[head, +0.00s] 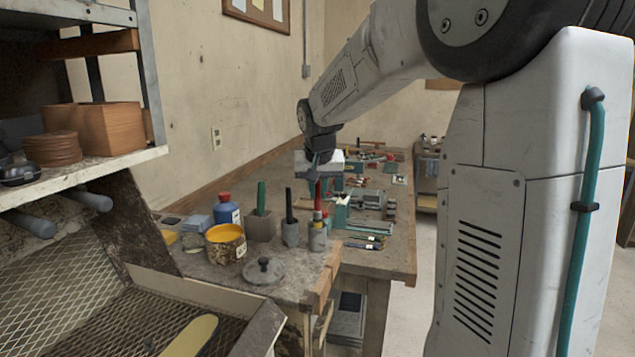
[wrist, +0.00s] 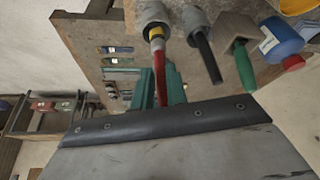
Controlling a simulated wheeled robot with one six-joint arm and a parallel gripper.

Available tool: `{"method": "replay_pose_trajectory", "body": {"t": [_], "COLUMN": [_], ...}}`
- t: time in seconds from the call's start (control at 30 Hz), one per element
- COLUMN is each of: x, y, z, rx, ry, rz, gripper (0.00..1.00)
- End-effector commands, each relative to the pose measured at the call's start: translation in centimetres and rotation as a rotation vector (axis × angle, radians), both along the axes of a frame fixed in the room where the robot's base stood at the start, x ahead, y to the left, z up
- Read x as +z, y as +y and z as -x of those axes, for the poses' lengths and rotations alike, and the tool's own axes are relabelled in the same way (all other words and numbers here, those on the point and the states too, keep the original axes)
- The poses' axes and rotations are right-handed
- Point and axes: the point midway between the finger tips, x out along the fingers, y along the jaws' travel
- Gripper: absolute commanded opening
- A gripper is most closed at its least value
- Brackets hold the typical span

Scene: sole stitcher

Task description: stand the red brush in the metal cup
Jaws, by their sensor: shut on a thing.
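The red brush (head: 318,197) is upright in the head view, with a pale band near its lower end. My gripper (head: 318,172) is shut on its upper handle. In the wrist view the red handle (wrist: 160,78) runs between the teal fingers (wrist: 161,88) to a yellow band. The metal cup (head: 317,239) stands near the bench's front corner, directly below the brush; it also shows in the wrist view (wrist: 147,12). The brush's lower end is at the cup's mouth. I cannot tell how deep it is inside; the bristles are hidden.
Beside the cup are a grey holder with a black-handled tool (head: 289,205) and a square holder with a green-handled tool (head: 261,199). A yellow paint can (head: 226,250), a blue bottle (head: 226,211) and a round lid (head: 264,271) stand left. More tools crowd the bench behind.

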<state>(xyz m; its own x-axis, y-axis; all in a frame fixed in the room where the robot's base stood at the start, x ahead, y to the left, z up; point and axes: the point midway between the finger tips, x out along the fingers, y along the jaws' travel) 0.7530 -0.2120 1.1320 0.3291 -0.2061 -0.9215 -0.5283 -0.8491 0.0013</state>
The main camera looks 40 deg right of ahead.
Motion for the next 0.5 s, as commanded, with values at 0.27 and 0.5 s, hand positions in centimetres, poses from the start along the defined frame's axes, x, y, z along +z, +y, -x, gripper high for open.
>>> {"method": "replay_pose_trajectory", "body": {"t": [0.27,0.5], "x": [-1.9,-2.9], "y": [0.0,0.0], "z": [0.0,0.0], "rx": [0.0,0.0], "ry": [0.0,0.001], "rz": [0.0,0.0], "gripper": [0.0,0.0]}}
